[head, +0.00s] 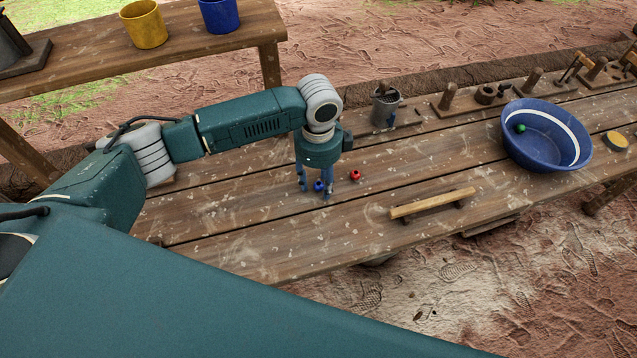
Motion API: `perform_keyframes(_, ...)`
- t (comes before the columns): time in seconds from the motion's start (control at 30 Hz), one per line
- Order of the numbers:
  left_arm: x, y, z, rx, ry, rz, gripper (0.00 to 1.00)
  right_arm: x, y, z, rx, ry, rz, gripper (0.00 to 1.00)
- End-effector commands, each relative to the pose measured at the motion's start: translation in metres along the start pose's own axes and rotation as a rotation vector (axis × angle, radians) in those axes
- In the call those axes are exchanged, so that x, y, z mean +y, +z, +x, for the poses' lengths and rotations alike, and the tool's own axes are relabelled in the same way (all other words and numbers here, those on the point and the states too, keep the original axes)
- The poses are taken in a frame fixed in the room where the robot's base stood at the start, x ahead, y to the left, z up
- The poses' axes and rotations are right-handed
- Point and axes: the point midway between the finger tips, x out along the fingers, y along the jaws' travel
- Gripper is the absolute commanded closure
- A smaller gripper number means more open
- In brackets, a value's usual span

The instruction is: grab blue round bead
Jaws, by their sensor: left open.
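The blue round bead (319,185) rests on the wooden table (250,225), left of centre in the head view. My left gripper (316,188) points down over it, with its fingers open and spread on either side of the bead. I cannot tell whether the fingers touch the bead. A red bead (355,175) lies on the table just right of the gripper, close to one finger. My right gripper does not show.
A blue bowl (530,150) holding a green bead (520,128) stands at the right. A wooden bar (432,203) lies near the front edge. A tool cup (386,106) and peg racks line the back. A shelf with a yellow cup (144,25) is behind.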

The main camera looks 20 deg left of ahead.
Motion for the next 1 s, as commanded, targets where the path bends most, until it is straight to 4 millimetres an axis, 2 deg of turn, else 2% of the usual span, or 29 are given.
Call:
perform_keyframes(0.17, 0.000, 0.000, 0.001, 0.000, -0.001, 0.000, 0.58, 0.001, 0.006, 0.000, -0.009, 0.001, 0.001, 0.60)
perform_keyframes(0.33, 0.000, 0.000, 0.000, 0.001, -0.001, 0.000, 0.90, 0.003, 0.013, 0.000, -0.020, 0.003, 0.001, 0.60)
perform_keyframes(0.37, 0.000, 0.000, 0.000, 0.001, -0.001, 0.000, 0.93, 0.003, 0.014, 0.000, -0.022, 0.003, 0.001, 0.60)
perform_keyframes(0.73, -0.001, -0.001, -0.004, 0.002, -0.002, 0.001, 0.93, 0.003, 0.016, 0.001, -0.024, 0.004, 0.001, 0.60)
perform_keyframes(0.87, -0.001, -0.001, -0.022, 0.002, -0.004, 0.001, 0.93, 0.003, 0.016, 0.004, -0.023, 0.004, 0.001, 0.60)
perform_keyframes(1.0, -0.002, -0.001, -0.051, 0.002, -0.006, 0.002, 0.93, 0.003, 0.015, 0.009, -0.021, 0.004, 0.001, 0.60)
